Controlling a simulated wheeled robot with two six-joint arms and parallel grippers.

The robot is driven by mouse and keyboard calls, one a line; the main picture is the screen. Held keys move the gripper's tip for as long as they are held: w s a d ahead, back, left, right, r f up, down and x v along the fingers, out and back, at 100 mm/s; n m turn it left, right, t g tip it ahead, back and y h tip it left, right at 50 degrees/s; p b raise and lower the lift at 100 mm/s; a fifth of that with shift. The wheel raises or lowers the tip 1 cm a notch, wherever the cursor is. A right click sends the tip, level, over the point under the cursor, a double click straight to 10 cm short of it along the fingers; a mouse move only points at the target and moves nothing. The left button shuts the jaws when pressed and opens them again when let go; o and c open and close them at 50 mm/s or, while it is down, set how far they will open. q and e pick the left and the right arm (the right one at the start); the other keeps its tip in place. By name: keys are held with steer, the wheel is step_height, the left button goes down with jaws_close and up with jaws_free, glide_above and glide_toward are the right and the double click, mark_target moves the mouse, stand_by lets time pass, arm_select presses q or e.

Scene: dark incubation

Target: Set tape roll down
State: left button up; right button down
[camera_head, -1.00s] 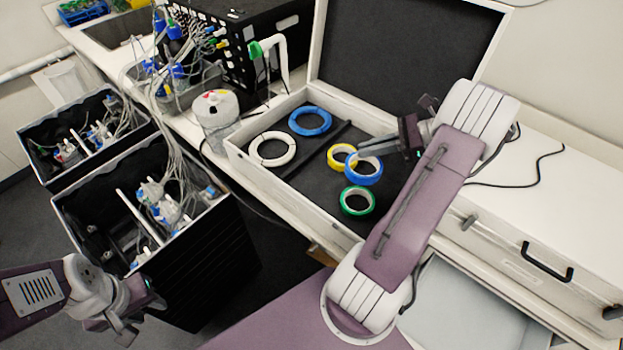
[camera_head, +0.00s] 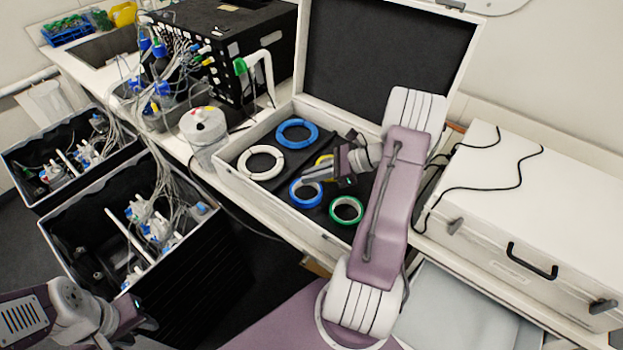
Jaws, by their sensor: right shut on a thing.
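My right gripper (camera_head: 308,174) is shut on a blue tape roll (camera_head: 306,206), at the roll's far upper edge. The roll is over the dark floor of the open white case (camera_head: 234,182); I cannot tell whether it touches the floor. A green tape roll (camera_head: 346,221) lies just to its right. A yellow tape roll (camera_head: 323,159) is mostly hidden behind my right gripper. My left gripper (camera_head: 135,328) is at the lower left, away from the case, and I cannot make out its fingers well.
A blue ring (camera_head: 296,145) and a white ring (camera_head: 260,175) lie in the case's left part. A dark divider bar lies to their right. A white jar (camera_head: 205,140) stands left of the case. A closed white case (camera_head: 540,200) with a cable on top is at right.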

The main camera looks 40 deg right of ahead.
steer(key=shift+f+p, duration=0.4)
steer(key=shift+f, duration=0.5)
steer(key=c, duration=1.5)
jaws_free()
steer(key=shift+f, duration=0.1)
